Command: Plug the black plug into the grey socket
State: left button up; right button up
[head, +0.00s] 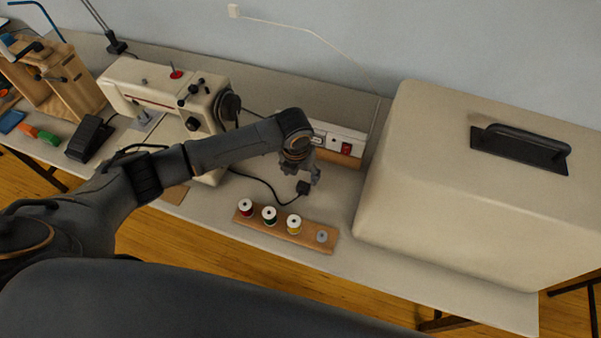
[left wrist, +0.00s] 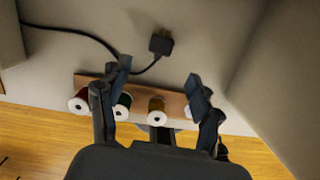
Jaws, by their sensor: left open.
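The black plug (head: 303,188) lies on the table at the end of a black cord, just behind the spool rack. It also shows in the left wrist view (left wrist: 160,43), beyond my fingertips. My left gripper (head: 301,174) is open and empty above the table, close to the plug but not around it. A white power strip (head: 353,135) with a red switch stands behind my gripper on a wooden block. My arm hides part of the strip, and I cannot tell which outlet is the grey socket. My right gripper is not in view.
A wooden rack (head: 259,225) with several thread spools stands at the table's front edge, under my fingers in the wrist view. A large cream case (head: 430,190) blocks the right side. A sewing machine (head: 150,85) and a black pedal (head: 88,139) stand left.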

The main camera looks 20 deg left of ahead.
aim_at(302, 187)
pick_arm(q)
jog(key=f+b, duration=0.2)
jog(key=f, duration=0.1)
jog(key=w+f+b, duration=0.1)
jog(key=f+b, duration=0.4)
jog(key=f, duration=0.1)
jog(key=shift+w+d+f+b, duration=0.1)
jog(key=shift+w+b, duration=0.1)
jog(key=shift+b, duration=0.2)
jog(key=shift+w+f+b, duration=0.1)
jog(key=shift+f+b, duration=0.2)
jog(key=shift+f, duration=0.2)
jog(key=shift+p, duration=0.3)
jog(key=c, duration=1.1)
